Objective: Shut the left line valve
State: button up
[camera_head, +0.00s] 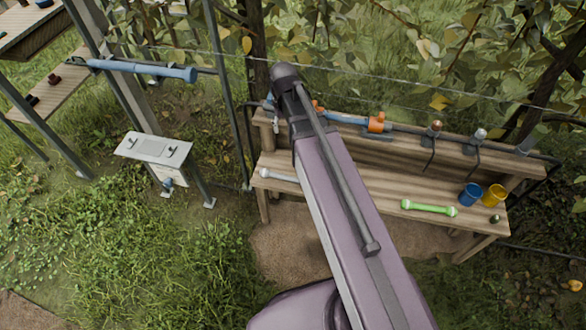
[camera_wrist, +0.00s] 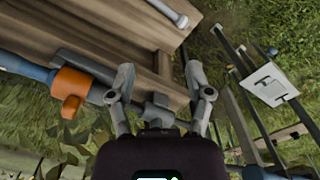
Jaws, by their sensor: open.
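A line of pipe runs along the back board of the bench. In the wrist view, a grey fitting (camera_wrist: 158,106) on this line lies between my gripper's fingers; it may be the left valve's handle, but I cannot tell whether they touch it. Left of it is an orange part (camera_wrist: 72,85) beside a blue pipe section (camera_wrist: 25,68). In the head view a small grey piece (camera_head: 276,123) shows at the bench's left end, and an orange valve (camera_head: 376,122) sits further right. My gripper (camera_wrist: 160,75) is open with nothing gripped. My arm hides part of the line in the head view.
The wooden bench (camera_head: 350,178) holds a grey wrench-like tool (camera_head: 280,175), a green tool (camera_head: 429,208), a blue cup (camera_head: 470,194) and a yellow cup (camera_head: 494,195). A white panel stand (camera_head: 153,148) and a post are at left. Vines and a wire rise behind.

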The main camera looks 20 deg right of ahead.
jog(key=s+f+m+b, duration=0.1)
jog(key=s+f+b, duration=0.6)
jog(key=s+f, duration=0.1)
jog(key=shift+s+f+b, duration=0.15)
jog(key=shift+s+b, duration=0.2)
jog(key=shift+s, duration=0.45)
